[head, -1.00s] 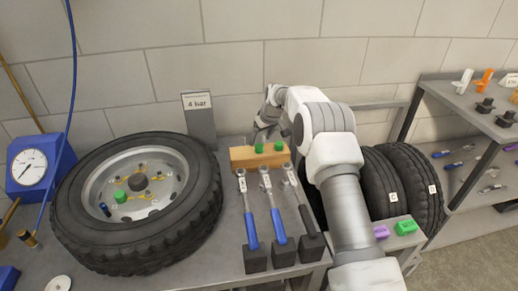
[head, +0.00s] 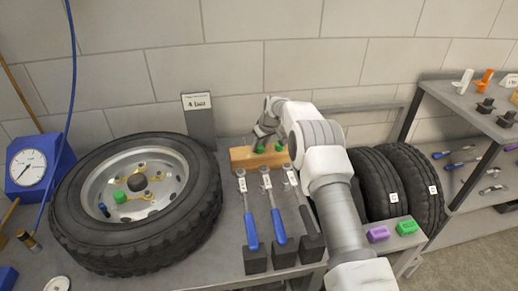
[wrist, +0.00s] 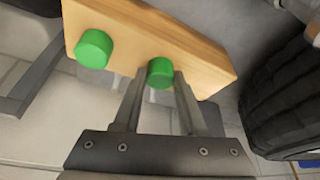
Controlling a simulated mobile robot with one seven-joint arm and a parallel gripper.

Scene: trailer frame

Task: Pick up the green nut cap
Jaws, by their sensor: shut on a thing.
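Two green nut caps sit at the wooden block (head: 240,160) behind the torque wrenches. My gripper (head: 262,141) reaches down from above the block and is shut on the left green cap (head: 260,148). In the wrist view this cap (wrist: 160,73) lies between the two fingertips (wrist: 158,78), against the block (wrist: 205,62); I cannot tell whether it is raised. The other green cap (head: 278,147) stands on the block to the right, and shows at left in the wrist view (wrist: 94,48). Another green cap (head: 120,197) is on the wheel's rim.
A large wheel (head: 75,235) lies on the bench at left, close to the block. Several torque wrenches (head: 275,220) stand in front of the block. A sign post (head: 199,125) rises behind it. Tyres (head: 410,185) and a shelf (head: 470,110) stand at right.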

